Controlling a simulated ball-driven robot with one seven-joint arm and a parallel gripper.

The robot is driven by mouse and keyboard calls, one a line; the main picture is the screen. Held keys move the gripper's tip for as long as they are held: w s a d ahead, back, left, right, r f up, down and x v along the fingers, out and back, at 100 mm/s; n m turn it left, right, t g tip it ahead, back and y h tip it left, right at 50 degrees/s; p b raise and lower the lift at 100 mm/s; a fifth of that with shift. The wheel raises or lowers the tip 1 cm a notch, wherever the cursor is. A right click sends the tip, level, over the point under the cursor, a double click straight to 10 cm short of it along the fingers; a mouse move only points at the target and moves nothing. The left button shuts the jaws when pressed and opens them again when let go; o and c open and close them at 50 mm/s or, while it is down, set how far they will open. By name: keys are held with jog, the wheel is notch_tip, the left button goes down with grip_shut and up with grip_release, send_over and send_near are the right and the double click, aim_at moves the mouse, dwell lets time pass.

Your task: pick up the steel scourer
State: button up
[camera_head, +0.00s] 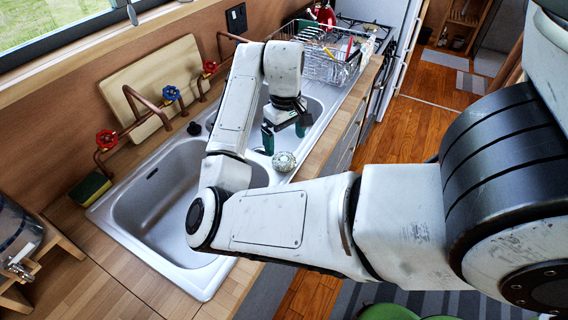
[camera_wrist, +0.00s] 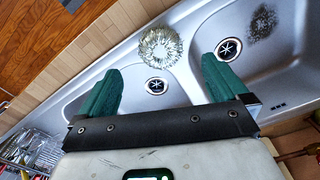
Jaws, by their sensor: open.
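The steel scourer (camera_head: 284,161) is a round, silvery coil of metal on the sink's steel top, near the counter-side edge between the two basins. In the wrist view the scourer (camera_wrist: 160,47) lies beyond the fingertips, roughly centred between them, and nothing touches it. My gripper (camera_head: 284,133) hangs above the sink, beyond the scourer in the head view. In the wrist view my gripper (camera_wrist: 160,75) has its two green fingers wide apart with nothing between them.
Red and blue tap handles (camera_head: 171,93) on copper pipes stand along the wall. A dish rack (camera_head: 325,60) with utensils stands beyond the sink. A sponge (camera_head: 90,188) sits at the left. A dark patch (camera_wrist: 263,22) shows in one basin.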

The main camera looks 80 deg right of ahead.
aim_at(284, 158)
jog(key=shift+w+d+f+p, duration=0.15)
jog(key=shift+f+p, duration=0.1)
jog(key=shift+f, duration=1.85)
jog(key=shift+w+a+f+p, duration=0.1)
jog(key=shift+f+p, duration=0.15)
jog(key=shift+f, duration=1.85)
jog(key=c, duration=1)
jog(key=shift+r, duration=0.1)
jog(key=shift+d+r, duration=0.1)
jog(key=shift+r, duration=0.4)
jog(key=s+a+r, duration=0.1)
jog(key=s+r, duration=0.3)
jog(key=s+a+r, duration=0.2)
jog(key=s+r, duration=0.2)
jog(key=s+a+r+p, duration=0.1)
jog(key=s+a+r, duration=0.1)
jog(key=s+r, duration=0.2)
jog(key=shift+s+a, duration=0.1)
jog(key=shift+s, duration=0.5)
